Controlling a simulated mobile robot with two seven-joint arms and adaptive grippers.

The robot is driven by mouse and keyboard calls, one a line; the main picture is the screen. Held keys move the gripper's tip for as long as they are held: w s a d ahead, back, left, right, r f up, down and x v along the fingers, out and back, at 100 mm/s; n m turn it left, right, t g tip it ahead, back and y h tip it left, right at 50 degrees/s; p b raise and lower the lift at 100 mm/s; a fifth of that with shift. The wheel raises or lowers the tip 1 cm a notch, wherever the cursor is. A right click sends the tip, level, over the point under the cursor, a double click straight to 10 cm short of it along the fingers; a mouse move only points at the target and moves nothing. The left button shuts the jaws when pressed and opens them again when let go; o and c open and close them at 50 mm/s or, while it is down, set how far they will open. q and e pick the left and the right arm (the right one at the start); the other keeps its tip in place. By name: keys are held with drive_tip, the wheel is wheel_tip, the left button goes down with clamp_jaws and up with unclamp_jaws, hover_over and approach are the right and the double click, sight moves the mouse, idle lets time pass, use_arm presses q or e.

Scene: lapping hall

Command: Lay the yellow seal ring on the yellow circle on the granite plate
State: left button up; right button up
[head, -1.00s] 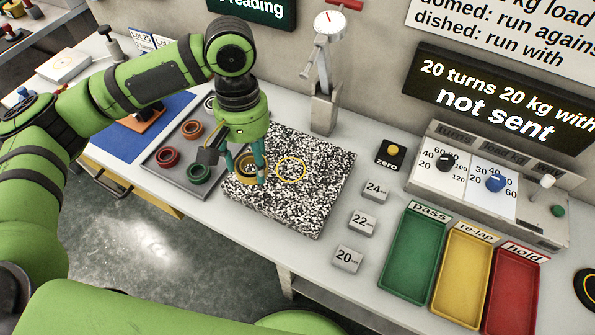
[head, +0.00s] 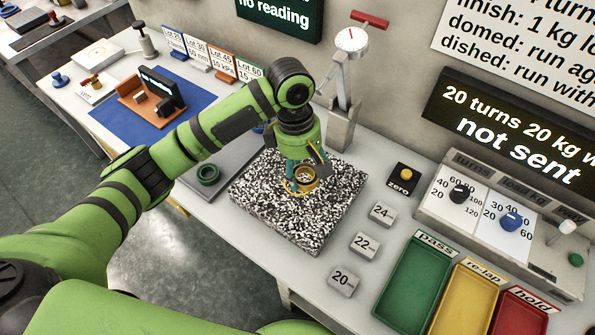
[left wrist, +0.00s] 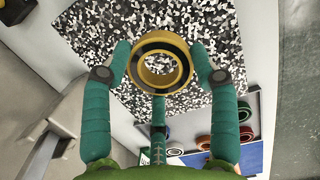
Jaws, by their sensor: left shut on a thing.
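The yellow seal ring (head: 307,183) is between the fingers of my left gripper (head: 304,179), over the speckled granite plate (head: 285,222). The left gripper is shut on the ring. I cannot tell whether the ring touches the plate. My right gripper is out of view.
A gauge stand (head: 341,125) rises behind the plate. Weight blocks (head: 365,244) and the green pass tray (head: 411,275) are to the right. The plate's front is clear.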

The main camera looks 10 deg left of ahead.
sight(297, 174)
use_arm(q)
drive_tip(key=w+a+f, duration=0.2)
drive_tip(key=w, duration=0.1)
drive_tip(key=shift+f+p, duration=0.45)
drive_tip(key=shift+f, duration=1.7)
drive_tip(key=shift+f, duration=0.1)
drive_tip(key=o, duration=1.2)
drive_tip(key=r, duration=0.4)
drive_tip(key=a+r, duration=0.1)
drive_tip(key=r, duration=0.3)
drive_tip(key=r+b, duration=0.1)
drive_tip(key=r, duration=0.3)
drive_tip(key=shift+w+a+r, duration=0.1)
drive_tip(key=shift+w+a, duration=0.2)
drive_tip(key=shift+w, duration=0.05)
